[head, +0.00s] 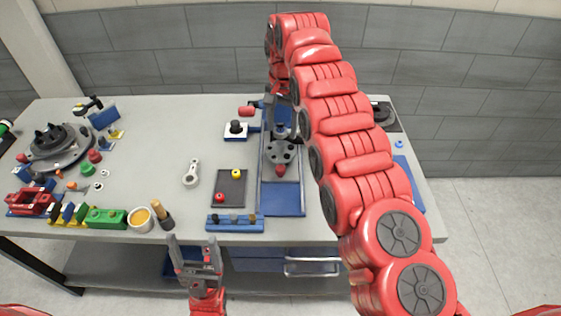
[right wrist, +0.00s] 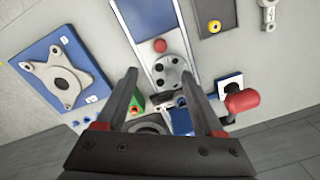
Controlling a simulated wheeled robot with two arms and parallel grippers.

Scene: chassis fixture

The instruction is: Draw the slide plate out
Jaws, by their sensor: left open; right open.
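The chassis fixture is a long blue base (head: 283,201) at the middle of the table, with a grey slide plate (head: 281,171) on it. A round grey disc with dark holes (head: 282,151) and a red knob (head: 281,170) are on the plate. In the right wrist view the disc (right wrist: 169,74) and red knob (right wrist: 160,46) lie beyond the fingertips. My right gripper (right wrist: 156,72) is open and empty at the fixture's far end; in the head view the arm partly hides it. My left gripper (head: 195,250) is open and empty at the table's front edge.
A dark plate with red and yellow knobs (head: 231,188) and a blue strip (head: 235,223) lie left of the fixture. A red-handled clamp (head: 247,111) stands close to its far end. Several small parts crowd the table's left side. A drawer (head: 312,265) hangs below.

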